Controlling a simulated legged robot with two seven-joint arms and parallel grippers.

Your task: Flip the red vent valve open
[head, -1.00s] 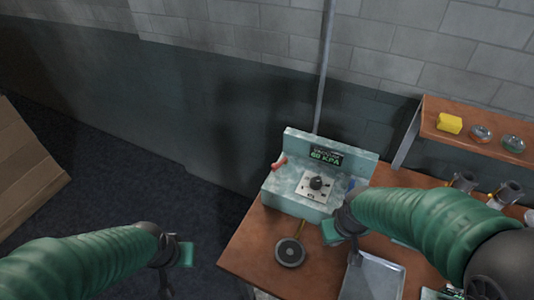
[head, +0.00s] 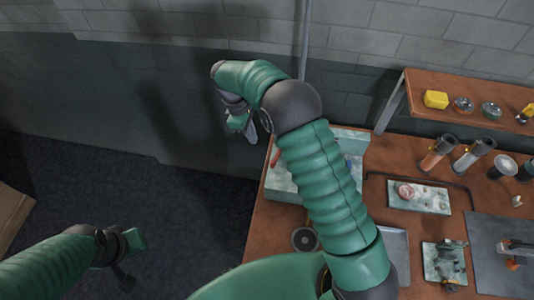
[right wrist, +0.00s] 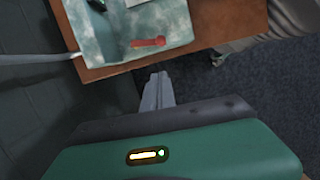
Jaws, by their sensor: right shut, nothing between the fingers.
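The red vent valve (right wrist: 148,42) is a small red lever on the side of the mottled pale-green box (right wrist: 112,30) in the right wrist view. In the head view a bit of the red valve (head: 274,157) shows at the left side of the box (head: 283,186), beside my right arm. My right gripper (head: 252,134) is shut and empty, left of the box and apart from the valve. Its fingers (right wrist: 157,90) show in the right wrist view below the lever. My right arm hides most of the box. My left gripper (head: 132,242) is at the lower left, over the dark floor.
The brown table (head: 240,232) carries a metal tray (head: 394,246), a round dark disc (head: 304,239) and several parts at right. A wall shelf (head: 464,108) holds a yellow block (head: 435,99). A grey pole (head: 304,40) rises behind the box.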

